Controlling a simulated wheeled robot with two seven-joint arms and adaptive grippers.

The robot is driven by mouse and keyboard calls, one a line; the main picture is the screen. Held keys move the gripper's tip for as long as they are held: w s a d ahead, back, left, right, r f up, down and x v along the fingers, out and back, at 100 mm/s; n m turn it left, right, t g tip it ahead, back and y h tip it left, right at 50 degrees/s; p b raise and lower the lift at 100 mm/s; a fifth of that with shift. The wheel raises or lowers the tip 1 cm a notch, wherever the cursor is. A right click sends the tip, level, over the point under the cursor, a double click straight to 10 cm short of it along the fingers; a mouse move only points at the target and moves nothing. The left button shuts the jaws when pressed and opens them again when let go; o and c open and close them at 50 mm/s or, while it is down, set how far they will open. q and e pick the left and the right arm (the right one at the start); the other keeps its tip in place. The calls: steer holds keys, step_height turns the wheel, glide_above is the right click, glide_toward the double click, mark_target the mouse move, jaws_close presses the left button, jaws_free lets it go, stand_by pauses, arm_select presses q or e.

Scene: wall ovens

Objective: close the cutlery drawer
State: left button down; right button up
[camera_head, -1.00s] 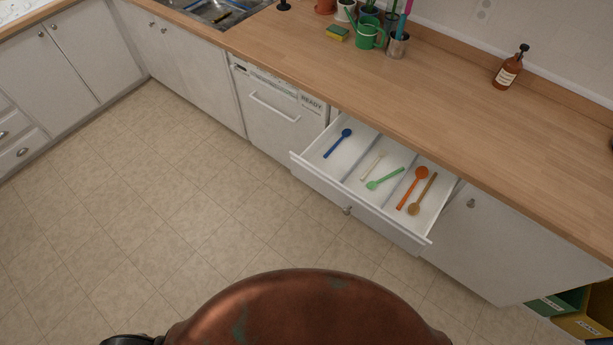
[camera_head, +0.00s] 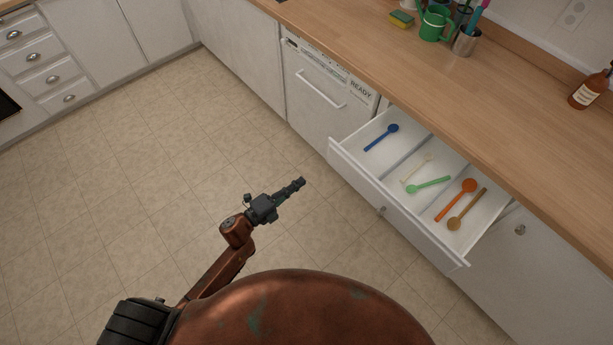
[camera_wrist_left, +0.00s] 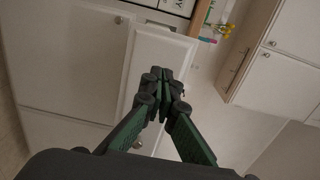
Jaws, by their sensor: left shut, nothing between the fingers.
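The cutlery drawer (camera_head: 398,208) is pulled out from under the worktop at the right of the head view. Its white front has a small knob (camera_head: 381,210). Inside lie a blue spoon (camera_head: 381,138), a small pale utensil, a green spoon (camera_head: 428,185), an orange spoon (camera_head: 456,199) and a brown spoon (camera_head: 467,209). My left gripper (camera_head: 301,183) is shut and empty, in front of the drawer and to its left, apart from it. In the left wrist view its closed fingers (camera_wrist_left: 163,84) point towards a white panel. My right gripper is not in view.
A dishwasher (camera_head: 325,100) marked READY stands left of the drawer, a closed cupboard (camera_head: 530,270) to its right. The worktop (camera_head: 480,95) overhangs the drawer and carries a green watering can (camera_head: 434,25) and a brown bottle (camera_head: 590,90). The tiled floor is clear.

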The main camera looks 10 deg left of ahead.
arm_select(q)
steer(key=b, duration=0.1)
glide_toward(332, 159)
steer(key=x, duration=0.5)
steer(key=shift+w+d, duration=0.1)
steer(key=shift+w, duration=0.05)
steer(key=shift+w+d, duration=0.45)
steer(key=shift+w, duration=0.1)
steer(key=shift+w+b, duration=0.1)
steer(key=shift+b, duration=0.2)
